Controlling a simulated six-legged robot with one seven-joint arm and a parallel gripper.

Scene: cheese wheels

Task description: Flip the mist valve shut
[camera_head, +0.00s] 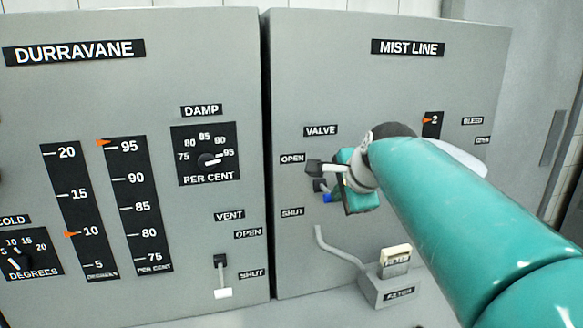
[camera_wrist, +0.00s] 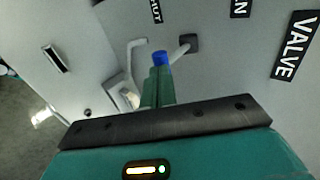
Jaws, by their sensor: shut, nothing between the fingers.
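The mist valve is on the grey MIST LINE panel (camera_head: 400,75), under the VALVE label. Its lever (camera_head: 329,168) is a light bar running right from a dark mount, about level with the OPEN label (camera_head: 292,159) and above the SHUT label (camera_head: 292,212). The lever (camera_wrist: 181,48) also shows in the wrist view, beside the blue fingertips. My gripper (camera_head: 327,198) is shut and empty, its blue tips just below the lever in the head view. The tips (camera_wrist: 162,58) partly overlap the lever's end in the wrist view. I cannot tell whether they touch it.
A bent grey pipe (camera_head: 330,245) and a filter box (camera_head: 390,286) are below the valve. The DURRAVANE panel (camera_head: 120,85) on the left carries gauges, a damp dial (camera_head: 208,160) and a vent lever (camera_head: 222,280) pointing down. My arm hides part of the right panel.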

